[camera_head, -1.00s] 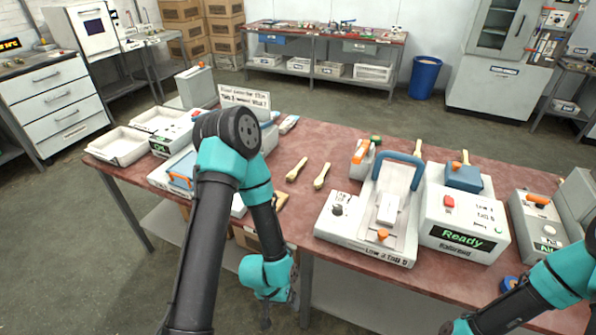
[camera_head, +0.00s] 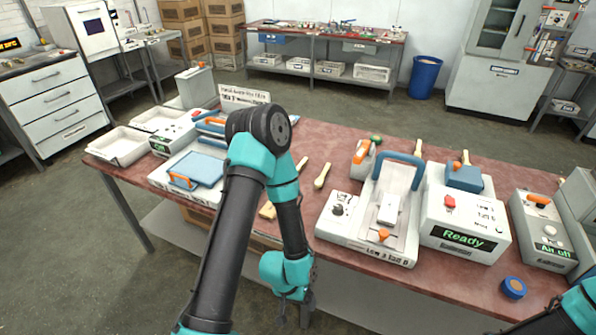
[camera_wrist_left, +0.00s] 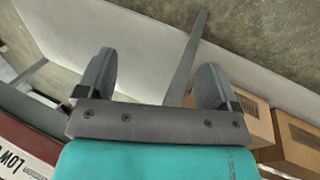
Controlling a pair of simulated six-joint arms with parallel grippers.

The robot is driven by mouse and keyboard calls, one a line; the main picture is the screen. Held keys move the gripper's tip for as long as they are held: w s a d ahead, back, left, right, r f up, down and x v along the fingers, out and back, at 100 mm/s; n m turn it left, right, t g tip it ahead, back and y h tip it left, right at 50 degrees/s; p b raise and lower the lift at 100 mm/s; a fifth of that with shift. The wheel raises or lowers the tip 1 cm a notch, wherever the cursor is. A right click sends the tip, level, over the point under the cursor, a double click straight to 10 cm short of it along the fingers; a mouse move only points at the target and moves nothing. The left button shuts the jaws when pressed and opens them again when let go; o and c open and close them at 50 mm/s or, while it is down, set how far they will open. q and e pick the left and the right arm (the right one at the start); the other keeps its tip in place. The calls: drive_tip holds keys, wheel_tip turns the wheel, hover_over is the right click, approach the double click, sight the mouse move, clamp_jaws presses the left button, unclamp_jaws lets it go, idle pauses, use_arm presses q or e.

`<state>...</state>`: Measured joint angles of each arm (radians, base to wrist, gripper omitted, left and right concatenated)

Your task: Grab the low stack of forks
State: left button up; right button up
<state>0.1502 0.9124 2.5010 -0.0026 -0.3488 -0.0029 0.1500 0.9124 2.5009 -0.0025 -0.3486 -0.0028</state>
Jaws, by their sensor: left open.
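Pale wooden utensils lie on the reddish table (camera_head: 330,145) in the head view. One (camera_head: 322,176) shows whole, another (camera_head: 301,166) is partly behind my left arm, and a wooden piece (camera_head: 267,210) lies near the front edge, partly covered by the arm. I cannot tell which of them are forks, or a low stack of them. My left gripper (camera_head: 294,314) hangs in front of and below the table's front edge, apart from the utensils. In the left wrist view it is open and empty (camera_wrist_left: 158,62). My right gripper is out of view.
The white press (camera_head: 335,225) with a blue handle and the "Ready" box (camera_head: 465,215) stand right of the utensils. A blue-lidded device (camera_head: 195,170) and white trays (camera_head: 118,143) stand left. Cardboard boxes (camera_wrist_left: 297,140) sit below the table.

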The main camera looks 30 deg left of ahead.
use_arm(q)
drive_tip(key=c, duration=0.7)
drive_tip(key=shift+a, duration=0.1)
